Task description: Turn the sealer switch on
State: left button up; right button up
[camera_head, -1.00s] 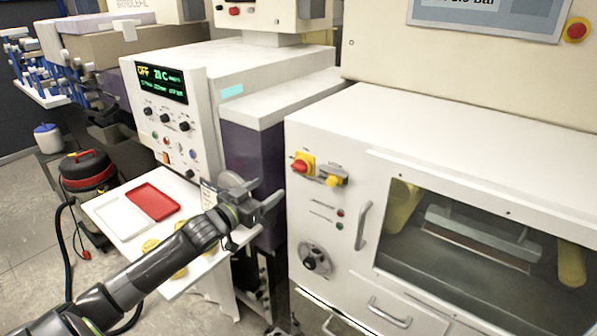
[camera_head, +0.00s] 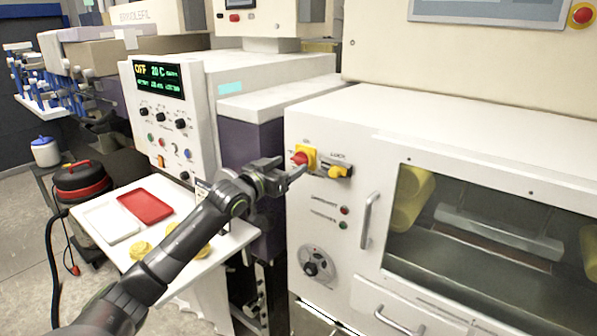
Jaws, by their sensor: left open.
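A red rotary knob on a yellow plate (camera_head: 304,158) sits on the upper left front of the white windowed machine (camera_head: 340,118). A yellow handle (camera_head: 341,172) is just right of it. My left gripper (camera_head: 286,174) is open and empty, its fingertips close to the lower left of the red knob; I cannot tell whether they touch. The control panel (camera_head: 165,115) to the left has a display (camera_head: 159,79) reading OFF and about 20 C, black knobs and a small orange switch (camera_head: 161,161). No label clearly names the sealer switch. My right gripper is not in view.
A white side table (camera_head: 192,262) under my left arm holds a red tray (camera_head: 145,207), a white tray (camera_head: 110,222) and yellow items (camera_head: 141,250). A door handle (camera_head: 369,219) and a grey dial (camera_head: 317,263) stick out of the white machine. A red-black vacuum (camera_head: 80,182) stands left.

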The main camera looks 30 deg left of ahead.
aim_at(296, 161)
pick_arm(q)
jog(key=w+b, duration=0.2)
jog(key=w, duration=0.1)
jog(key=shift+w+d+f, duration=0.15)
jog(key=shift+w+d, duration=0.05)
jog(key=shift+w, duration=0.05)
jog(key=shift+w+b, duration=0.4)
jog(key=shift+w, duration=0.45)
jog(key=c, duration=1)
